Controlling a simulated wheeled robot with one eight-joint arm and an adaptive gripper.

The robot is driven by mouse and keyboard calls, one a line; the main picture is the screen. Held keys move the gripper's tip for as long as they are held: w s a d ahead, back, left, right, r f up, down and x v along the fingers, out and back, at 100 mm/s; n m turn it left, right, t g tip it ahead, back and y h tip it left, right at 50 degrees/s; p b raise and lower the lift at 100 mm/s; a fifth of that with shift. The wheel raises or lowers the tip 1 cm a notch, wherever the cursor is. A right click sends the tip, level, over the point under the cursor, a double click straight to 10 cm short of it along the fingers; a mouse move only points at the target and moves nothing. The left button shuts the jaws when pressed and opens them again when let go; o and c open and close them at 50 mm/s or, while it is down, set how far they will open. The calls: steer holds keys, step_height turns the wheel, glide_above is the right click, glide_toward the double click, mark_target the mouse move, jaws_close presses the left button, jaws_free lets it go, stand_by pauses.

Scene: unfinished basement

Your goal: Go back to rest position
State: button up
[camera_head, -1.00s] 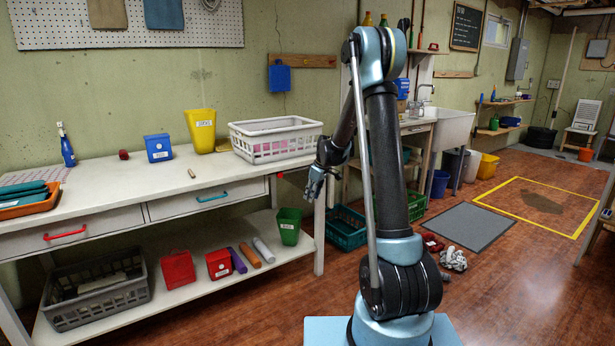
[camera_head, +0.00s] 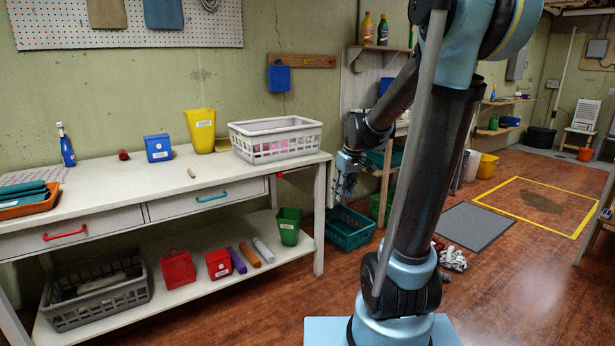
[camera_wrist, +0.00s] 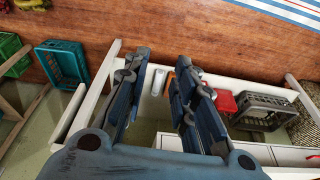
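My gripper (camera_head: 344,176) hangs at the end of my bent arm, just off the right end of the white workbench (camera_head: 110,202) in the head view. In the wrist view my gripper (camera_wrist: 158,90) has its two fingers apart with a clear gap between them, and nothing is held. The bench's lower shelf and the floor show beyond the fingers. My gripper touches nothing that I can see.
On the bench stand a white basket (camera_head: 240,148), a yellow bin (camera_head: 201,132) and a blue box (camera_head: 158,148). A teal crate (camera_head: 350,238) is on the floor beside the bench; it also shows in the wrist view (camera_wrist: 62,68). Open floor (camera_head: 520,290) lies to the right.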

steer(key=s+d+f+m, duration=0.2)
steer(key=s, duration=0.6)
steer(key=s+d+f+m+h, duration=0.1)
steer(key=s+d+f+m, duration=0.1)
steer(key=s, duration=0.7)
steer(key=s+d+f+m, duration=0.2)
steer(key=s+f, duration=0.1)
steer(key=s, duration=0.5)
steer(key=shift+s+d+h, duration=0.3)
steer(key=shift+s+d, duration=0.05)
steer(key=shift+d, duration=0.05)
steer(key=shift+f, duration=0.1)
steer(key=shift+w+f, duration=0.2)
steer(key=shift+w, duration=0.25)
